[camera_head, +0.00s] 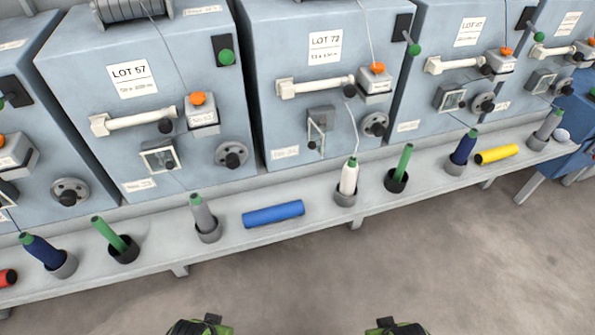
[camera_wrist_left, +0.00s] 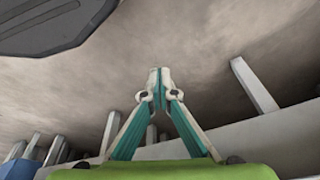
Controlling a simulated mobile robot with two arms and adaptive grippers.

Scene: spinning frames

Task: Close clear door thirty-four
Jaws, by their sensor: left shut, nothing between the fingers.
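Small clear doors sit on the fronts of the blue-grey machines; I cannot read the number thirty-four on any of them. On the LOT 72 machine (camera_head: 262,40), a clear door (camera_head: 316,134) appears swung out from its grey housing. On the LOT 57 machine (camera_head: 78,68), another clear door (camera_head: 160,158) faces forward; I cannot tell if it is fully closed. My left gripper (camera_wrist_left: 159,78) is shut and empty in the left wrist view, with only floor and shelf legs around it, apart from any door. My right gripper's fingers do not show.
A long grey shelf (camera_head: 227,226) in front of the machines carries upright bobbins in cups, a lying blue tube (camera_head: 273,214) and a yellow tube (camera_head: 497,155). White levers (camera_head: 313,86) and black-knobbed wheels (camera_head: 374,125) stick out near the doors. The floor in front is clear.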

